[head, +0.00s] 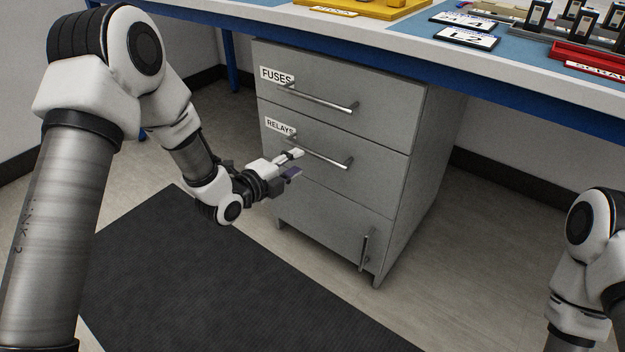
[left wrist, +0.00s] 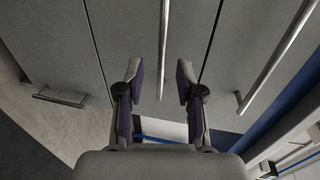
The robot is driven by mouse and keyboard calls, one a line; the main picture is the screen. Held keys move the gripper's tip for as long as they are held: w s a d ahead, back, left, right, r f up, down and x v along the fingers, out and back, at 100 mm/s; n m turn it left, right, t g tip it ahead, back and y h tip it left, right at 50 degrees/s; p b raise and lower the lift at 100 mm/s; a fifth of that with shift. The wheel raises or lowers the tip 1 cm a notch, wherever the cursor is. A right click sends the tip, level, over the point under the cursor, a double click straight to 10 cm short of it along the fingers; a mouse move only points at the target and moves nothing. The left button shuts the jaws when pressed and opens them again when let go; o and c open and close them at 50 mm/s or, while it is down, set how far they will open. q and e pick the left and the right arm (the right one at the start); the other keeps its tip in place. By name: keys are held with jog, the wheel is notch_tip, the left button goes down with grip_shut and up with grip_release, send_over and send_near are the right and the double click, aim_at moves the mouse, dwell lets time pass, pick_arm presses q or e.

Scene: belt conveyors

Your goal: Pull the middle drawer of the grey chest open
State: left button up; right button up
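The grey chest (head: 418,150) stands under the workbench. Its middle drawer (head: 370,185), labelled RELAYS, looks shut, flush with the front. A silver bar handle (head: 330,157) runs across it. My left gripper (head: 297,163) is open and empty in front of the handle's left part. In the left wrist view the middle handle (left wrist: 163,45) lines up between the two open fingers (left wrist: 160,80); I cannot tell whether the tips reach around it. My right arm shows at the right edge of the head view, but its gripper is out of view.
The top drawer, labelled FUSES, has its own bar handle (head: 325,100). The bottom front has an upright handle (head: 367,248). The blue-edged workbench (head: 500,85) overhangs the chest and carries several items. A black mat (head: 220,285) lies on the clear floor in front.

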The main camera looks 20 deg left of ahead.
aim_at(311, 153)
pick_arm(q)
jog(key=b+x, duration=0.2)
jog(key=x, duration=0.4)
jog(key=shift+w+d+b, duration=0.2)
jog(key=shift+w+b, duration=0.15)
jog(key=shift+w+d, duration=0.1)
jog(key=shift+w, duration=0.2)
grip_shut()
